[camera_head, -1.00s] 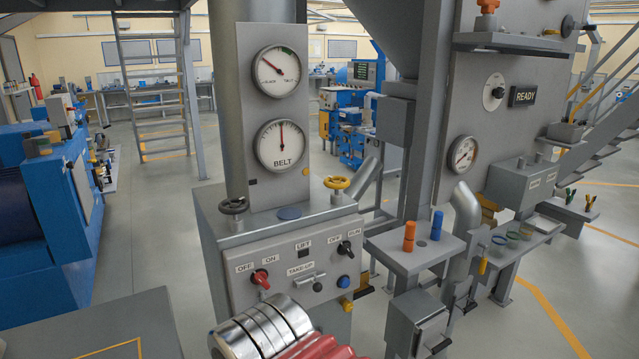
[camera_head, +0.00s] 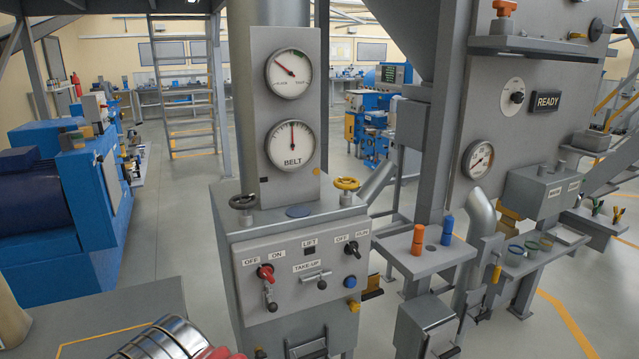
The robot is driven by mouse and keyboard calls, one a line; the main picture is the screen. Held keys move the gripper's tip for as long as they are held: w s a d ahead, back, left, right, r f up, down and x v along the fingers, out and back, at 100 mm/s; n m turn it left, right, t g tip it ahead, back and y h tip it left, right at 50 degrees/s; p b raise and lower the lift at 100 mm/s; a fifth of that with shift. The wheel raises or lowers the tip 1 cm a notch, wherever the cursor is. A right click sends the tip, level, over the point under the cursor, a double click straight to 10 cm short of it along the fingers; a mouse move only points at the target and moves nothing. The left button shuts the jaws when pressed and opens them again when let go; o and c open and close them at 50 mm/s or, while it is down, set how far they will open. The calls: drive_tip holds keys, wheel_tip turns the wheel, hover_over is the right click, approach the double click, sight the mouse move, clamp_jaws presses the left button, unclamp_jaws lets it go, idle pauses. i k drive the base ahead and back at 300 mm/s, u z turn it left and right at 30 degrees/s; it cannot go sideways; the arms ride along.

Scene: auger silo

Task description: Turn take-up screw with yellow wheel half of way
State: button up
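The yellow wheel (camera_head: 346,184) is a small spoked handwheel on the right of the grey control box's top. A similar dark wheel (camera_head: 243,202) stands on the left. The upper gauge (camera_head: 289,73), with slack and taut ends, has its needle pointing to the upper left. The BELT gauge (camera_head: 291,146) below it has its needle pointing straight up. Part of my arm, with silver rings and a red piece, shows at the bottom left, well below and left of the yellow wheel. My gripper is not in view.
The control box front (camera_head: 290,265) carries a red-handled switch (camera_head: 266,271), a black switch (camera_head: 352,248), a blue button (camera_head: 350,282) and a TAKE-UP lever (camera_head: 318,277). A shelf (camera_head: 433,262) with orange and blue pegs stands close on the right.

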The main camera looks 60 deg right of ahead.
sight(345, 185)
drive_tip(key=u, duration=1.45)
drive_tip(key=k, duration=1.95)
drive_tip(key=z, duration=0.65)
